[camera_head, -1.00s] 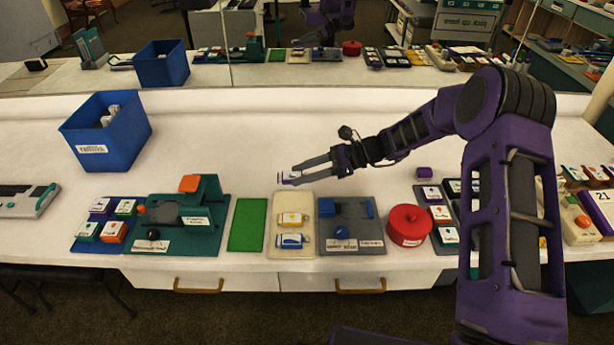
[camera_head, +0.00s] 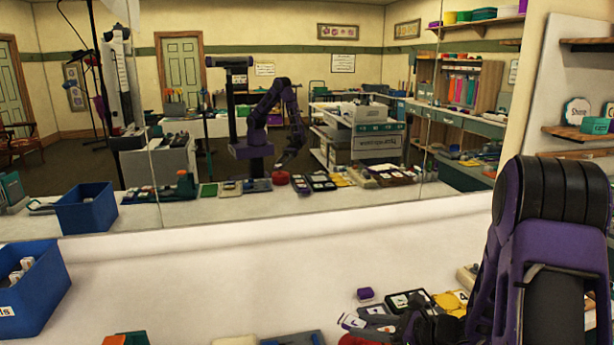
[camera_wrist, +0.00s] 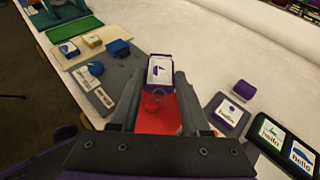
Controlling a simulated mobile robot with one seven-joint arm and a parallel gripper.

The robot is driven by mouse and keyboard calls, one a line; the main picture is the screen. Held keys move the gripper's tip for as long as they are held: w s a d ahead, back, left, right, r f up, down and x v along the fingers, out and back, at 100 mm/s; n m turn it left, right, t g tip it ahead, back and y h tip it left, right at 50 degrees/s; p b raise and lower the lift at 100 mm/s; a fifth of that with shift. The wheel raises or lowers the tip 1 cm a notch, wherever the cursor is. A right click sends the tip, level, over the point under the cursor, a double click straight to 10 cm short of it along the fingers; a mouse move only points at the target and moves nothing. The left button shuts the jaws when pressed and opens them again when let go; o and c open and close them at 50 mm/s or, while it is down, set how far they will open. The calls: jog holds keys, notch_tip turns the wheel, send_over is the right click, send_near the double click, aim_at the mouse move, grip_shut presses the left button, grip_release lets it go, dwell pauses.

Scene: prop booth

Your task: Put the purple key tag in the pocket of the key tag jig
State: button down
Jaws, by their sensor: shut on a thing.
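The purple key tag (camera_wrist: 160,72), with a white face and a clear loop, is between the fingertips of my gripper (camera_wrist: 158,88) in the wrist view. My gripper is shut on it, above a red round tin. A cream board (camera_wrist: 105,31) with a yellow tag (camera_wrist: 92,40) and a blue tag (camera_wrist: 68,48) lies at upper left in the wrist view and looks like the key tag jig. Its open pocket cannot be made out. The head view shows only its far edge (camera_head: 235,341).
Beside the cream board is a grey board (camera_wrist: 125,70) with blue parts. The red tin (camera_wrist: 156,120) is under my gripper. A purple block (camera_wrist: 243,88) and black tag trays (camera_wrist: 275,130) stand to the right. A blue bin (camera_head: 30,295) is far left. The white tabletop behind is clear.

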jog(key=shift+s+d, duration=0.1)
jog(key=shift+d, duration=0.25)
jog(key=m, duration=0.1)
jog(key=t+h, duration=0.1)
jog(key=m+t, duration=0.1)
jog(key=shift+w+a+r+m+h, duration=0.25)
jog(key=shift+a+m+h, duration=0.05)
jog(key=shift+a+h, duration=0.1)
jog(key=shift+d+m+t+h, duration=0.1)
jog(key=shift+m+t+h, duration=0.3)
jog(key=shift+t, duration=0.2)
jog(key=shift+s+d+f+m+t+h, duration=0.15)
jog(key=shift+d+m+t+h, duration=0.1)
jog(key=shift+m+h, duration=0.3)
jog(key=shift+s+d+f+m+t+h, duration=0.15)
jog(key=shift+m+t+h, duration=0.1)
jog(key=shift+m+h, duration=0.25)
